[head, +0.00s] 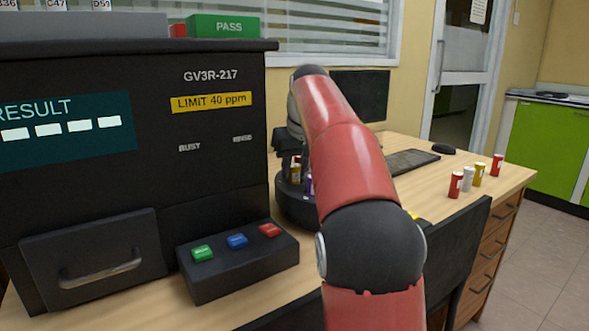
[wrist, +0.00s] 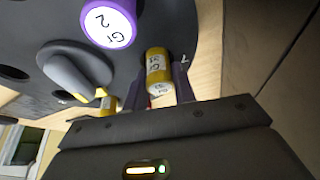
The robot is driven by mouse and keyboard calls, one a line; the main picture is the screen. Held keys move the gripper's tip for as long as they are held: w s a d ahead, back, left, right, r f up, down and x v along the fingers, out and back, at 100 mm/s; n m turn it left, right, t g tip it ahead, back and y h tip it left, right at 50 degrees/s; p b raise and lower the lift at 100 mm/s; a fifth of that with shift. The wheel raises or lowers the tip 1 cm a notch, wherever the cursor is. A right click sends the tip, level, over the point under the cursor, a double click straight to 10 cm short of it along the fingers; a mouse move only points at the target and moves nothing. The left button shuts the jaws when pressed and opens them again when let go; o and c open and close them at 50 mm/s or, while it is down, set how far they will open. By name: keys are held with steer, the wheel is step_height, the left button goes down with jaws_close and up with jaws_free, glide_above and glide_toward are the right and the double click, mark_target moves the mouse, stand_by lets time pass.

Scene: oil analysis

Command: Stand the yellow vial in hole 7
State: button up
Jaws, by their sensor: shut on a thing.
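In the wrist view my gripper (wrist: 158,82) is shut on a yellow vial (wrist: 157,64) with a white, lettered label, one finger on each side. The vial is over the dark round carousel (wrist: 165,22), near its rim, beside a partly visible white numeral. I cannot tell whether its lower end is inside a hole.
Another yellow vial (wrist: 109,104) and a grey pointed knob (wrist: 75,76) show in the wrist view. An analyser (head: 130,110) with a button box (head: 238,262) stands left of the carousel. Several vials, one white (head: 468,179), stand on the desk's right side.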

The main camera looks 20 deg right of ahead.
steer(key=o, duration=0.9)
steer(key=shift+o, duration=0.2)
steer(key=p+v, duration=0.4)
steer(key=v, duration=0.8)
steer(key=shift+r, duration=0.1)
